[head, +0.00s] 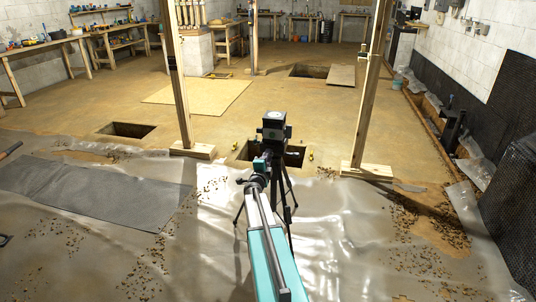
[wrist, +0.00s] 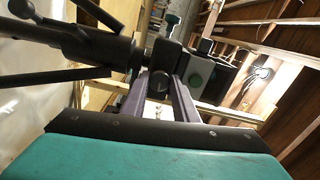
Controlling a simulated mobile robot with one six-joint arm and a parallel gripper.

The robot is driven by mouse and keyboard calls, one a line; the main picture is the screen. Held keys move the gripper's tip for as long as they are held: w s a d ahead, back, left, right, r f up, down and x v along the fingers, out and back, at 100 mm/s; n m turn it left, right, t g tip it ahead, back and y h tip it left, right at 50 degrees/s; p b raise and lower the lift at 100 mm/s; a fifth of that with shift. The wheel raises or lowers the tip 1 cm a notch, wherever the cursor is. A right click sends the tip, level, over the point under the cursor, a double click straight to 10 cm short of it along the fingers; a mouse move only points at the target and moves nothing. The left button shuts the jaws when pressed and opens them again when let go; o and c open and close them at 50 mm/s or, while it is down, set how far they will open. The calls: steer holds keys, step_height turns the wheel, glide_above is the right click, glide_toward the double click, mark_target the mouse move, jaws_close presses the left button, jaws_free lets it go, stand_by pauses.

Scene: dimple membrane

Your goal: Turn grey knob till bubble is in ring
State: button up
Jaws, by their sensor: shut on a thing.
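A black boxy instrument (head: 274,128) stands upright on a black tripod (head: 289,195) in the middle of the head view. My gripper (head: 263,165) reaches it from the front, just below the box. In the wrist view the picture is turned, with the tripod (wrist: 85,42) at left and the instrument (wrist: 223,78) at right. There my gripper (wrist: 160,92) has its two fingers on either side of a round dark-grey knob (wrist: 158,82) and is shut on it.
The tripod stands by a square floor pit (head: 246,152). Wooden posts rise at left (head: 179,85) and right (head: 369,90). Crumpled plastic sheeting (head: 350,240) with scattered debris and a grey mat (head: 95,190) cover the near floor. Another pit (head: 127,130) lies left.

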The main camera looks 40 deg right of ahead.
steer(key=shift+w+a+n, duration=0.1)
steer(key=shift+n, duration=0.2)
steer(key=o, duration=1)
steer(key=shift+a, duration=0.1)
steer(key=shift+p+v, duration=0.35)
steer(key=shift+v, duration=6.4)
